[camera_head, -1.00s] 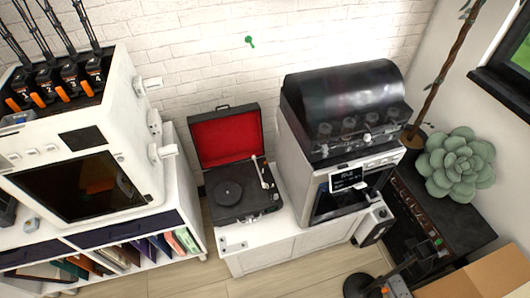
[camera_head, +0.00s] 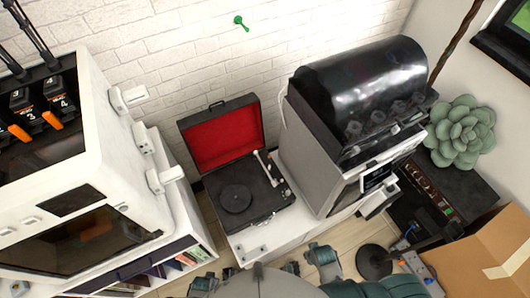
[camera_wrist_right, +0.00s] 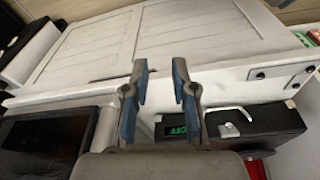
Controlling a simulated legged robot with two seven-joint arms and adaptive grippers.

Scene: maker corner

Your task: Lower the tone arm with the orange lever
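The record player (camera_head: 262,205) is an open black case with a red-lined lid (camera_head: 225,140), standing on a low white cabinet. Its dark round platter (camera_head: 236,198) and light tone arm (camera_head: 262,168) show at the head view's middle. The orange lever is too small to make out. In the right wrist view, its black side (camera_wrist_right: 275,122) with a green display appears upside down, right of my right gripper (camera_wrist_right: 160,75). That gripper is open and empty, with its two fingers apart. Parts of my arms show at the head view's bottom edge, but my left gripper cannot be picked out.
A white machine (camera_head: 85,165) stands close on the left. A machine with a dark rounded cover (camera_head: 365,85) stands right of the record player. The white cabinet top (camera_head: 265,240) has some bare room in front. A cardboard box (camera_head: 490,250) and a green succulent (camera_head: 460,130) are at right.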

